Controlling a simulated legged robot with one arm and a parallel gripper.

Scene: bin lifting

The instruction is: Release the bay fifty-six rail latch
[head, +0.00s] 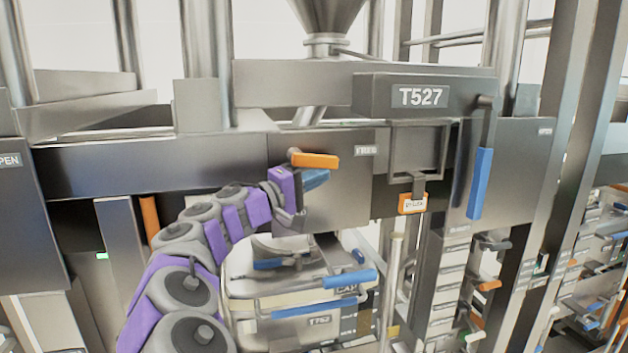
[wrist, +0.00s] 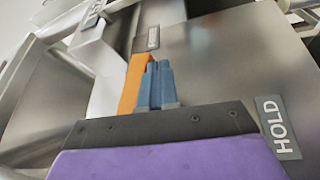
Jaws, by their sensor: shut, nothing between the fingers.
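An orange latch handle (head: 315,160) sticks out level from a grey metal panel, left of a small label that looks like FREE. It also shows in the wrist view (wrist: 135,82), upright in that picture, just left of my fingers. My gripper (head: 316,178) has blue fingers, shut and empty, just below the orange handle in the head view. The shut fingers also show in the wrist view (wrist: 155,66), overlapping the handle's edge. I cannot tell whether they touch it. No bay fifty-six marking is readable.
A HOLD label (wrist: 278,128) is on the panel. A T527 housing (head: 420,97) overhangs at right, with a long blue handle (head: 480,183) hanging down. Below my gripper stands a pale bin (head: 240,290) with a blue-gripped bar (head: 350,279). More handles crowd the right.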

